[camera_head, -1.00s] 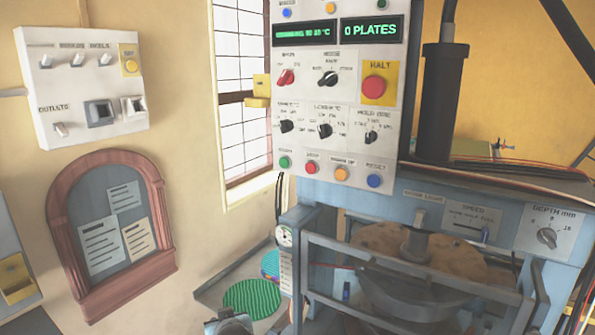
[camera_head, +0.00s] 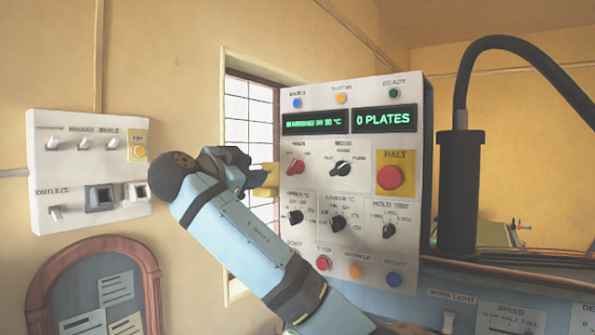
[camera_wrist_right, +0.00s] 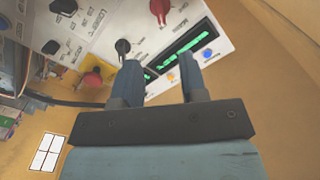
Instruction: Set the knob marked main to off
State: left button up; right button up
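The red knob under the word MAIN (camera_head: 295,167) is on the white control panel (camera_head: 320,97), left of a black knob (camera_head: 341,168). Its position marks are too small to read. It also shows at the top of the right wrist view (camera_wrist_right: 160,10). My right gripper (camera_wrist_right: 160,65) is open, its two fingers apart with nothing between them, in front of the panel. In the head view my right arm rises from the bottom to the dark wrist and gripper parts (camera_head: 236,162) left of the panel; the fingertips are not clear there. My left gripper is out of view.
The red HALT button (camera_head: 389,178) on its yellow plate is right of the knobs. Several more knobs and buttons are below. A yellow box (camera_head: 266,181) juts from the panel's left side. Another switch panel (camera_head: 70,178) hangs on the left wall.

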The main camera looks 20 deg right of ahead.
aim_at(291, 167)
jog(key=p+x, duration=0.5)
jog(key=x, duration=0.7)
jog(key=shift+w+d+r, duration=0.1)
jog(key=shift+w+d, duration=0.45)
jog(key=shift+d, duration=0.15)
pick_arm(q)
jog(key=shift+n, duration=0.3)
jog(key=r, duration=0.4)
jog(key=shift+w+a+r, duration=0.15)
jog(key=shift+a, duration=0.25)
pick_arm(e)
jog(key=shift+a, duration=0.1)
grip_shut()
